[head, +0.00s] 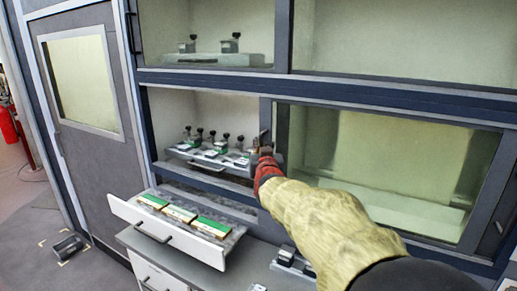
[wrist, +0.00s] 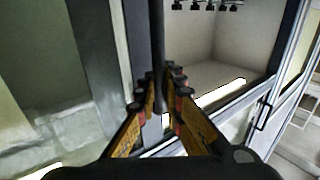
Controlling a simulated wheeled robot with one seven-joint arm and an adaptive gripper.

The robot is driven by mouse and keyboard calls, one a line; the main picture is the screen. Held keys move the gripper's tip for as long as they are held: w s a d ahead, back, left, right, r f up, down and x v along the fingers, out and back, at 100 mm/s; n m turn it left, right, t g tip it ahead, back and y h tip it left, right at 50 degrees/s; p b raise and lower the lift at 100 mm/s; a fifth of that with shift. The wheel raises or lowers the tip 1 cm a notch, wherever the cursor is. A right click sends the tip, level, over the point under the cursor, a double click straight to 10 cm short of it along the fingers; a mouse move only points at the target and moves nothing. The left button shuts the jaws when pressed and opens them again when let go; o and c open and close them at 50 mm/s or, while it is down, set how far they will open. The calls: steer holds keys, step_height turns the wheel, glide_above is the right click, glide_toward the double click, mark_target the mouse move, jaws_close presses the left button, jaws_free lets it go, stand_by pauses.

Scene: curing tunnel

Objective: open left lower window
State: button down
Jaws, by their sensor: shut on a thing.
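The left lower window (head: 266,112) shows as a dark vertical frame edge beside the lower left opening (head: 160,115). The opening is uncovered over much of its width, and its pale interior shows. The pane overlaps the right lower pane, so its glass is hard to tell apart. My gripper (head: 264,153) is at this frame edge, its tips partly hidden by my arm in the head view. In the wrist view my gripper (wrist: 161,82) has its fingers closed around a thin dark vertical handle (wrist: 158,35) on the window frame.
A rack of small clamps (head: 210,150) stands inside the opening, close left of my gripper. An open drawer (head: 125,212) with green-and-tan blocks juts out below. Upper windows (head: 400,35) are above.

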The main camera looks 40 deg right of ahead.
steer(key=c, duration=1.9)
jaws_free()
steer(key=v, duration=1.2)
